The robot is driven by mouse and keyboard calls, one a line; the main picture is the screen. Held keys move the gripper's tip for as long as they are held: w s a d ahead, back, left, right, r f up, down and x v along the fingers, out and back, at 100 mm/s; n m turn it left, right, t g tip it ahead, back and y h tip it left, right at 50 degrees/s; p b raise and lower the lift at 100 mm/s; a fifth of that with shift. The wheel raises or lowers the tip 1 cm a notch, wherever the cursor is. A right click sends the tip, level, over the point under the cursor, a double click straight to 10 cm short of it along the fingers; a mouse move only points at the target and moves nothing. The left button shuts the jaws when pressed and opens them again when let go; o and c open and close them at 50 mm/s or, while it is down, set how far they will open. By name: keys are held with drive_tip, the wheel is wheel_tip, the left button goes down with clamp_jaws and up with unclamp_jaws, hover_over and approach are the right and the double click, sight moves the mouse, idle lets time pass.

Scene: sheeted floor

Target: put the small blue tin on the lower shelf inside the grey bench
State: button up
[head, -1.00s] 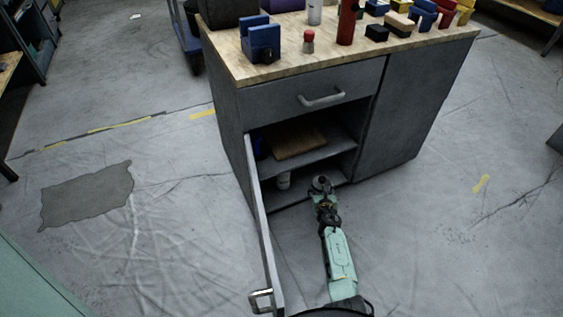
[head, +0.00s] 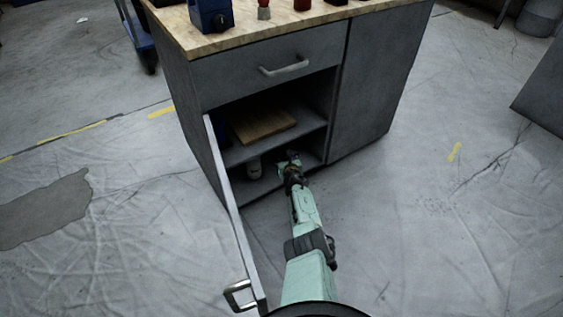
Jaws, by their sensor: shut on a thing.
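The grey bench (head: 172,95) stands ahead with its door (head: 232,215) swung open on the left. Inside, a lower shelf (head: 270,184) lies at the bottom, below a middle shelf (head: 240,153). My gripper (head: 291,158) is at the right part of the lower opening, reaching in just over the lower shelf. It is shut, with its wrist towards me. The small blue tin cannot be made out between the jaws; my gripper and wrist hide what they hold.
The drawer handle (head: 285,66) juts out above.

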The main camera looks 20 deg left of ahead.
drive_tip(key=w, duration=0.1)
drive_tip(key=w+a+b, duration=0.1)
drive_tip(key=w+b, duration=0.1)
drive_tip(key=shift+a+f, duration=0.25)
drive_tip(key=shift+a, duration=0.15)
drive_tip(key=shift+w+a+r+b, duration=0.25)
drive_tip(key=shift+w+b, duration=0.3)
drive_tip(key=shift+b, duration=0.35)
drive_tip(key=shift+w+a+f+b, duration=0.1)
drive_tip(key=shift+w+a+b, duration=0.2)
drive_tip(key=shift+b, duration=0.35)
drive_tip(key=shift+w+f+b, duration=0.25)
drive_tip(key=shift+b, duration=0.35)
drive_tip(key=shift+f+b, duration=1.35)
drive_tip(key=shift+f, duration=0.15)
drive_tip(key=o, duration=1.5)
drive_tip(key=shift+s, duration=0.1)
drive_tip(key=shift+c, duration=0.2)
